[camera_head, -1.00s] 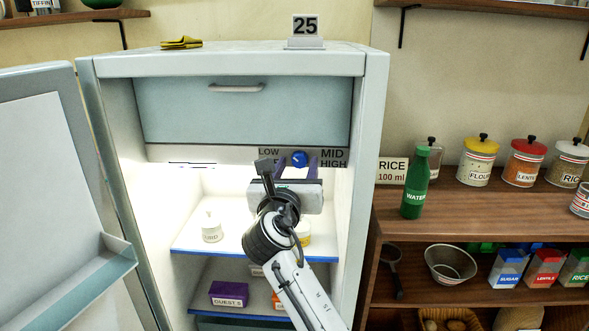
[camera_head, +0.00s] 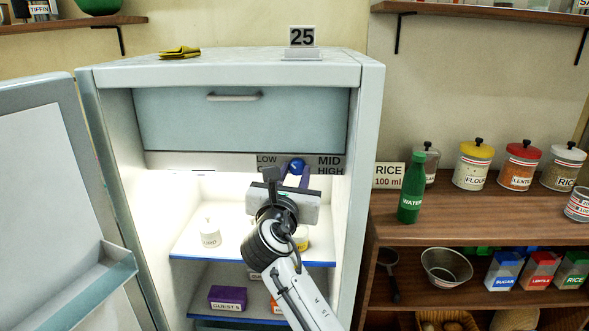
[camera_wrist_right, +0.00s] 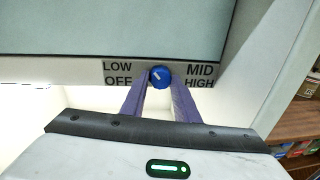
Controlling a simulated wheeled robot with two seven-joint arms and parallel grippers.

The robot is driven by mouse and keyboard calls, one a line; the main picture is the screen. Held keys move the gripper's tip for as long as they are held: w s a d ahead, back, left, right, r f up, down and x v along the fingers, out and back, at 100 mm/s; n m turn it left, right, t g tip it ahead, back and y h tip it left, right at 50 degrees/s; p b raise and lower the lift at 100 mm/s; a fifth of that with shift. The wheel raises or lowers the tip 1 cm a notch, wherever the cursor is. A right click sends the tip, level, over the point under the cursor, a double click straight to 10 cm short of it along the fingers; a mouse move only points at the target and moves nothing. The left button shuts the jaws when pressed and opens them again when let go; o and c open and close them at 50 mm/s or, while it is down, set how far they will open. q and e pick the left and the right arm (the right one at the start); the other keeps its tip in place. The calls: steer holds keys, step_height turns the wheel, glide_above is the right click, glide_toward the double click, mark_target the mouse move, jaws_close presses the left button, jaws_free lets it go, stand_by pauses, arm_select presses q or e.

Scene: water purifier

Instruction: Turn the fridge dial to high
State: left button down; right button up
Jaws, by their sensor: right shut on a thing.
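The fridge dial (camera_head: 296,166) is a round blue knob with a white mark on the panel under the fridge's upper compartment. It also shows in the right wrist view (camera_wrist_right: 160,76), between LOW and OFF on the left and MID and HIGH on the right. The white mark slants, its tip seeming toward the upper left; which end points is hard to tell. My right gripper (camera_wrist_right: 160,84) has its purple fingers on both sides of the dial, shut on it. In the head view, its wrist hides part of the OFF label. My left gripper is not in view.
The fridge door (camera_head: 45,200) stands open at the left. A lit shelf (camera_head: 190,240) with small containers lies below the dial. A wooden rack (camera_head: 460,230) with a green water bottle (camera_head: 412,188) and jars stands right of the fridge.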

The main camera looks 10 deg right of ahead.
steer(key=shift+r+m+p, duration=0.2)
steer(key=shift+m+p, duration=0.5)
steer(key=shift+m, duration=0.1)
steer(key=m+p, duration=0.1)
steer(key=m, duration=0.1)
steer(key=shift+m+p, duration=0.3)
steer(key=shift+p, duration=0.05)
steer(key=m+p, duration=0.1)
steer(key=m, duration=0.1)
steer(key=shift+d+m+g+y, duration=0.1)
steer(key=shift+m+g+y, duration=0.2)
steer(key=shift+y, duration=0.1)
steer(key=m+p, duration=0.1)
steer(key=m, duration=0.2)
steer(key=shift+y, duration=0.3)
steer(key=m, duration=0.2)
steer(key=shift+m, duration=0.4)
steer(key=shift+d+m+y, duration=0.1)
steer(key=shift+m+y, duration=0.4)
steer(key=shift+m, duration=0.7)
steer(key=m+b, duration=0.1)
steer(key=m, duration=0.4)
steer(key=shift+s+d+y, duration=0.1)
steer(key=shift+y, duration=0.3)
